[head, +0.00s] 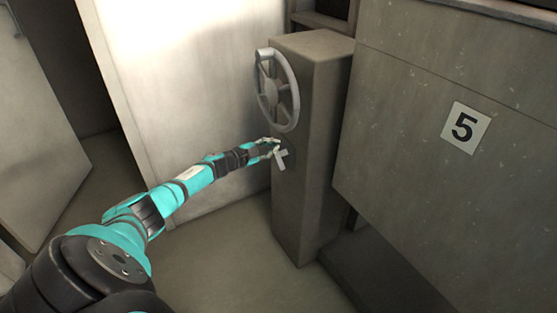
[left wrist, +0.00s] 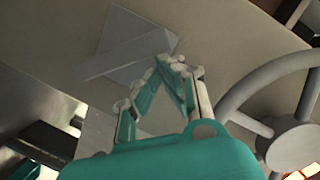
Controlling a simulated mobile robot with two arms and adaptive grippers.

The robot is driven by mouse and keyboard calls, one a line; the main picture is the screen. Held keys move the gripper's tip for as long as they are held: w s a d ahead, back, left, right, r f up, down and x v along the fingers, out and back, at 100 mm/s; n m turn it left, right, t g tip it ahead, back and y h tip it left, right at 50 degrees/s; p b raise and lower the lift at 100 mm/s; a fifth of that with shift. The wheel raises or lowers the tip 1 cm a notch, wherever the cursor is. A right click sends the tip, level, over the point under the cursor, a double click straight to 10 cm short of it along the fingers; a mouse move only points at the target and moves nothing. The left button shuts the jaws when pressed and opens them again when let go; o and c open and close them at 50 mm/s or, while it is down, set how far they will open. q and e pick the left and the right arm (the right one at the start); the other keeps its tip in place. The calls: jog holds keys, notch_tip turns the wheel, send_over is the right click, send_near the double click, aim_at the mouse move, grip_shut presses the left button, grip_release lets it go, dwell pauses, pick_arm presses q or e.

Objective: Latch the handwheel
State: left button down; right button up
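The grey spoked handwheel (head: 277,90) is mounted on the upper left face of a square grey pillar (head: 318,150). In the left wrist view the fingers (left wrist: 163,64) angle toward each other in front of a flat grey bar and plate (left wrist: 130,42). Their exact gap is unclear. Part of the handwheel (left wrist: 293,147) shows at the right. My right gripper is out of view.
A large grey box marked with a 5 sign (head: 465,128) stands right of the pillar. A pale panel (head: 180,85) stands behind my left arm. The floor (head: 225,265) in front of the pillar is clear.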

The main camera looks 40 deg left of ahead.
pick_arm(q)
jog(key=shift+w+a+f+n+g+h, duration=0.15)
jog(key=shift+a+n, duration=0.25)
jog(key=shift+n, duration=0.4)
jog(key=shift+w+a+n+g+h, duration=0.15)
jog(key=shift+a+n+h, duration=0.2)
jog(key=shift+n, duration=0.45)
dwell(2.5)
jog(key=shift+w+a+f, duration=0.15)
jog(key=shift+a+f, duration=0.05)
jog(key=shift+a, duration=0.3)
dwell(3.4)
